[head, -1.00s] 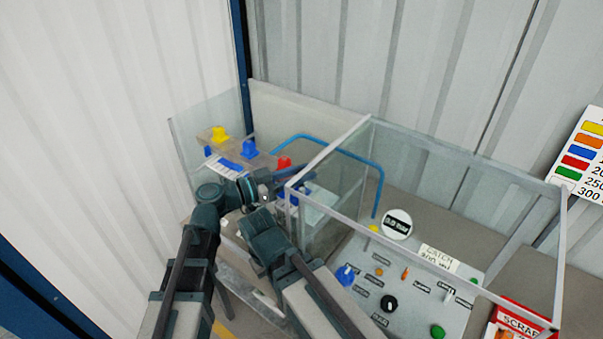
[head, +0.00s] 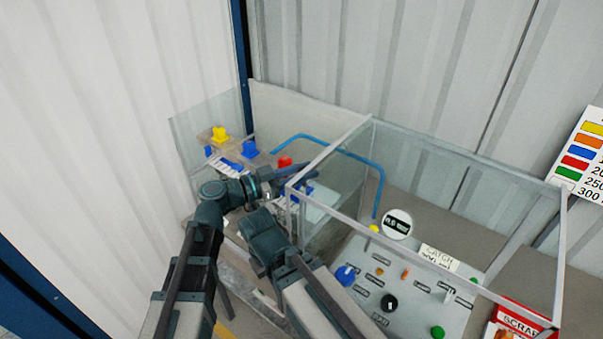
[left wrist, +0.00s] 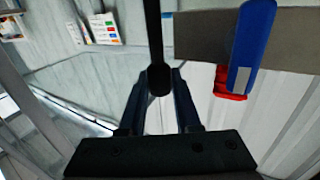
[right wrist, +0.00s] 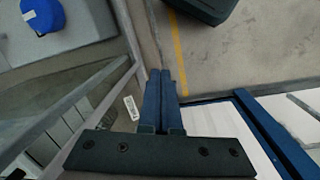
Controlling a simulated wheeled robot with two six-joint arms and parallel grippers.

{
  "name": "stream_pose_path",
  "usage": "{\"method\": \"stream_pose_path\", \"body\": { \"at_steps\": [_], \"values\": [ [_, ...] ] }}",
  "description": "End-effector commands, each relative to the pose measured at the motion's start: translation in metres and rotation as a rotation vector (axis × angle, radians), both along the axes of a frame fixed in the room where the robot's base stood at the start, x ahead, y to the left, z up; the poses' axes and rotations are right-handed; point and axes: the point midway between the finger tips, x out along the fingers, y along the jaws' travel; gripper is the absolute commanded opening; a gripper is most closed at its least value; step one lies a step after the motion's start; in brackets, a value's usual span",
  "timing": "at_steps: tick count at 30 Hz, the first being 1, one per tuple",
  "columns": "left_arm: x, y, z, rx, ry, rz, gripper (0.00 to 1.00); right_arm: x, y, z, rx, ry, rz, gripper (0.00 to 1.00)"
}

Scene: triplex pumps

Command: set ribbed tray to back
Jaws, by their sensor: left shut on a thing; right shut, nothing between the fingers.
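I cannot make out for certain which part is the ribbed tray. My left gripper (head: 312,170) reaches across the front of the clear-walled enclosure, beside the red knob (head: 284,161). In the left wrist view its fingers (left wrist: 158,72) are shut on the rounded end of a black rod (left wrist: 154,35). A blue lever (left wrist: 252,35) on a grey-brown bar (left wrist: 200,35) stands to the right, apart from the fingers. My right gripper's fingers (right wrist: 160,75) are shut together and empty in the right wrist view. In the head view its fingertips are hidden.
Yellow (head: 220,134) and blue (head: 250,148) knobs stand at the back left. A clear guard with a grey frame (head: 440,278) rises over a labelled control panel (head: 415,300). A blue pipe (head: 345,148) runs behind.

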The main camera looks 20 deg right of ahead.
Motion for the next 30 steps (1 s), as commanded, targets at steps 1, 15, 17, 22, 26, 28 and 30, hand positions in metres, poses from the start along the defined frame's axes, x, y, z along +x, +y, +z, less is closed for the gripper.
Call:
{"method": "stream_pose_path", "body": {
  "at_steps": [1, 15, 17, 22, 26, 28, 30],
  "values": [
    [0.01, -0.009, 0.001, -0.002, 0.001, -0.001, 0.0, 0.0, 0.0, 0.0, 0.0, 0.0, 0.0, 0.0],
    [0.018, -0.023, 0.001, -0.002, 0.001, 0.001, 0.46, 0.0, 0.0, 0.0, 0.0, 0.0, 0.0, 0.0],
    [0.018, -0.023, 0.001, -0.002, 0.001, 0.001, 0.57, 0.0, 0.0, 0.0, 0.0, 0.0, 0.0, 0.0],
    [0.019, -0.023, 0.001, -0.002, 0.0, 0.002, 0.62, 0.0, 0.0, 0.0, 0.0, 0.0, 0.0, 0.0],
    [0.019, -0.023, 0.0, -0.001, 0.0, 0.002, 0.62, 0.0, 0.0, 0.0, 0.0, 0.0, 0.0, 0.0],
    [0.019, -0.023, 0.0, -0.001, 0.0, 0.002, 0.62, 0.0, 0.0, 0.0, 0.0, 0.0, 0.0, 0.0],
    [0.019, -0.023, 0.0, -0.001, 0.0, 0.003, 0.62, 0.0, 0.0, 0.0, 0.0, 0.0, 0.0, 0.0]
  ]
}}
